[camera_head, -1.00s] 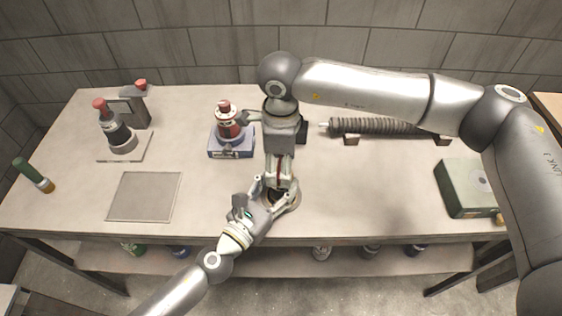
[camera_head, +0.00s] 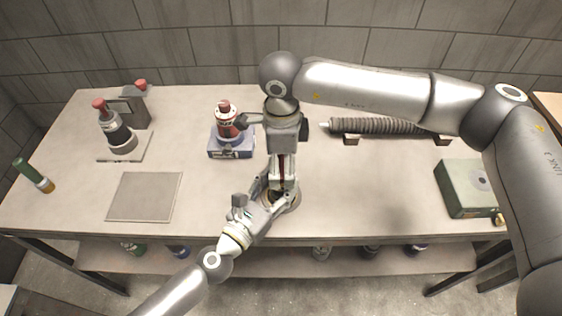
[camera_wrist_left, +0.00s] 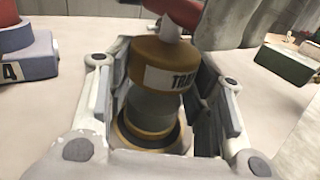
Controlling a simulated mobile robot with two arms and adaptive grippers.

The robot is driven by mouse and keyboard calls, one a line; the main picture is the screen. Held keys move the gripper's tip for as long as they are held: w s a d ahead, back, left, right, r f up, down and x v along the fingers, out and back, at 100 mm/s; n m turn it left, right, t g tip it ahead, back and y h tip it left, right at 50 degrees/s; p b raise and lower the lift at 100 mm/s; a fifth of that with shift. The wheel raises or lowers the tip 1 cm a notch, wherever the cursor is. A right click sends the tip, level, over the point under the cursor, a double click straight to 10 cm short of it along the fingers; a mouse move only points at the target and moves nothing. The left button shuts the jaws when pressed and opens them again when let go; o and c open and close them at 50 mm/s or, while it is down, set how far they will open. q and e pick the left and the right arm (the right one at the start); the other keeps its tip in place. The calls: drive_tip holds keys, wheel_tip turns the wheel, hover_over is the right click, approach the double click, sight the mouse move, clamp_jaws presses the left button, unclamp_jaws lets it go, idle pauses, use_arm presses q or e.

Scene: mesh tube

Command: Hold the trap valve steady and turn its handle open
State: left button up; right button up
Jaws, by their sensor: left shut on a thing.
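The trap valve (camera_wrist_left: 150,55) shows in the left wrist view as a brass-coloured cap with a partly hidden label, above a grey body standing in a round dark seat. My left gripper (camera_wrist_left: 165,100) is shut on this body, one finger on each side; in the head view the left gripper (camera_head: 276,196) is at the front middle of the bench. My right gripper (camera_head: 282,180) points down just above the valve. A red part, likely the handle (camera_wrist_left: 238,20), shows between its fingers. Whether those fingers press on it cannot be told. Most of the valve is hidden in the head view.
A red bottle on a blue-grey block (camera_head: 231,148) stands close left of my right gripper. A ribbed tube (camera_head: 375,126) lies behind on the right. A green box (camera_head: 467,188) stands at the right edge. A grey plate (camera_head: 145,196) lies flat on the left.

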sight(281, 165)
drive_tip(key=shift+o, duration=0.4)
wheel_tip(281, 165, up, 12)
idle(0.4)
use_arm(q)
drive_tip(key=o, duration=1.2)
